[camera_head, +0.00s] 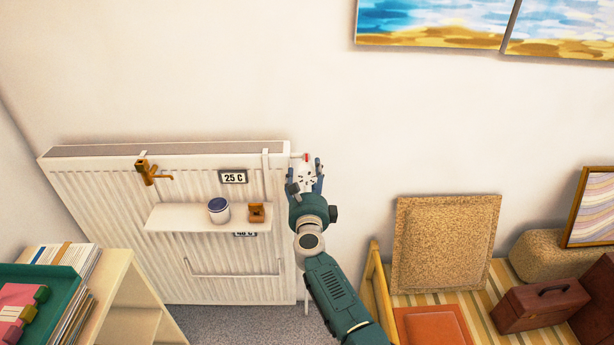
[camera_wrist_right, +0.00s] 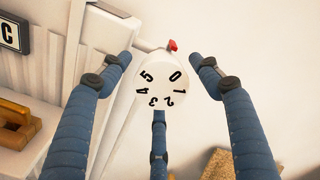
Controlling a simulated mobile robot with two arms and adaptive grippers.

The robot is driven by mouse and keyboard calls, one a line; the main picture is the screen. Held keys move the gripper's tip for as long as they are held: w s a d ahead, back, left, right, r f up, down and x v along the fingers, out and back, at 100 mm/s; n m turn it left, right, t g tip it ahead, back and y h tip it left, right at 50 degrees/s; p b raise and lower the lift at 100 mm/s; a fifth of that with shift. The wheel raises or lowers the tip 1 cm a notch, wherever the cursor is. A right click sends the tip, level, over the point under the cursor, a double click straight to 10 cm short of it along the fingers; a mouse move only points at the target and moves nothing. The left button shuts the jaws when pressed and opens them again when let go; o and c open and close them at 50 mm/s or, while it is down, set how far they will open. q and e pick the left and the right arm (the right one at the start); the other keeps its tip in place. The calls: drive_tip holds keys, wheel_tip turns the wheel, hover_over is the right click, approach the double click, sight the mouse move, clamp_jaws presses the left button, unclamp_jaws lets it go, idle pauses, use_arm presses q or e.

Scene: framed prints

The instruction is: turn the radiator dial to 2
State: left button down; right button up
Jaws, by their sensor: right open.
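The white radiator dial (camera_wrist_right: 160,85) carries black numbers 0 to 5 around its face. In the right wrist view the 0 is at the upper right, near a small red marker (camera_wrist_right: 172,45), and the 2 is at the lower right. The dial (camera_head: 305,177) is at the upper right end of the white radiator (camera_head: 100,215). My right gripper (camera_head: 304,178) is at the dial; in the wrist view its blue fingers (camera_wrist_right: 158,85) are open and spread around the face. I cannot tell whether any finger touches it. My left gripper is not in view.
A shelf (camera_head: 170,217) on the radiator holds a jar (camera_head: 218,209) and a small wooden object (camera_head: 257,212). A white bookcase (camera_head: 125,290) stands at lower left. A bench (camera_head: 375,300) with a cork board (camera_head: 444,243) and a brown case (camera_head: 540,305) is at right.

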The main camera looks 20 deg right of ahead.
drive_tip(key=shift+r, duration=0.1)
drive_tip(key=shift+m+b, duration=0.65)
drive_tip(key=shift+m, duration=0.15)
drive_tip(key=m+b, duration=0.2)
drive_tip(key=m, duration=0.1)
drive_tip(key=m+b, duration=0.2)
drive_tip(key=m, duration=0.1)
drive_tip(key=m+b, duration=0.2)
drive_tip(key=m, duration=0.1)
drive_tip(key=shift+a+f+b, duration=0.1)
drive_tip(key=shift+f+b, duration=0.2)
drive_tip(key=shift+b, duration=0.05)
drive_tip(key=shift+p+v, duration=0.55)
drive_tip(key=shift+v, duration=0.3)
drive_tip(key=v, duration=0.9)
drive_tip(key=s+a+f+n+y+b, duration=0.1)
drive_tip(key=s+a+f+n+y, duration=0.1)
drive_tip(key=f+n, duration=0.7)
drive_tip(key=s+a+f+n+g+y+b, duration=0.1)
drive_tip(key=s+f+n+y+b, duration=0.1)
drive_tip(key=f+n, duration=0.7)
wheel_tip(320, 180, down, 8)
drive_tip(key=shift+s+a+r+g, duration=0.1)
drive_tip(key=shift+s+a+g, duration=0.25)
drive_tip(key=shift+s, duration=0.5)
